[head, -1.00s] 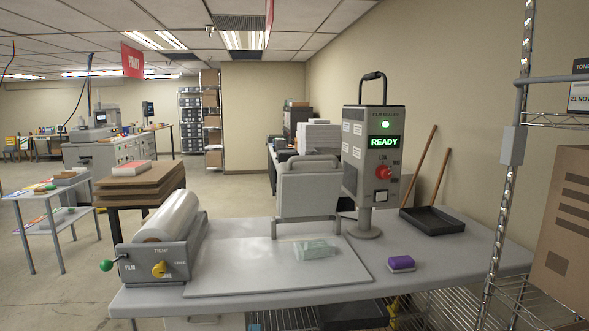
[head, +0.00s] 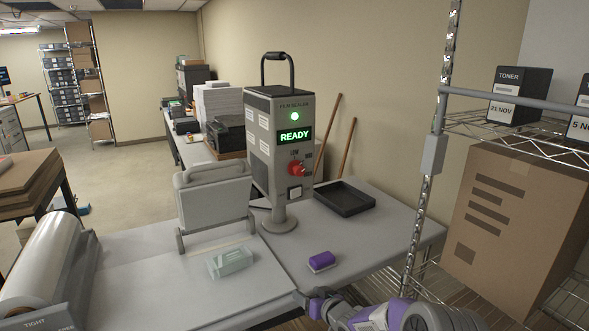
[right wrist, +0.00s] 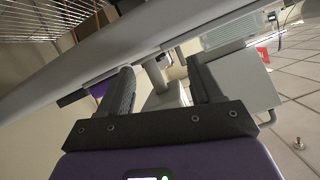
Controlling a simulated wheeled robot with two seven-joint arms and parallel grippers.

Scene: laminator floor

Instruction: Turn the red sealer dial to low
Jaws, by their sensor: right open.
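The grey film sealer (head: 262,140) stands on a post at the back of the table, its green screen (head: 295,136) reading READY. The red dial (head: 298,168) is on its front below the screen, with small lettering above and to the right of it; I cannot tell its exact setting. My right gripper (head: 308,299) is low at the table's front edge, below and in front of the dial and well apart from it. In the right wrist view the right gripper (right wrist: 163,78) has its two dark fingers apart with nothing between them. My left gripper is not in view.
A purple block (head: 321,261) and a clear box (head: 229,262) lie on the table (head: 385,234). A black tray (head: 345,197) sits behind. A wire rack with a chrome post (head: 419,222) and a cardboard box (head: 516,212) stands at the right. A film roll (head: 40,262) is at the left.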

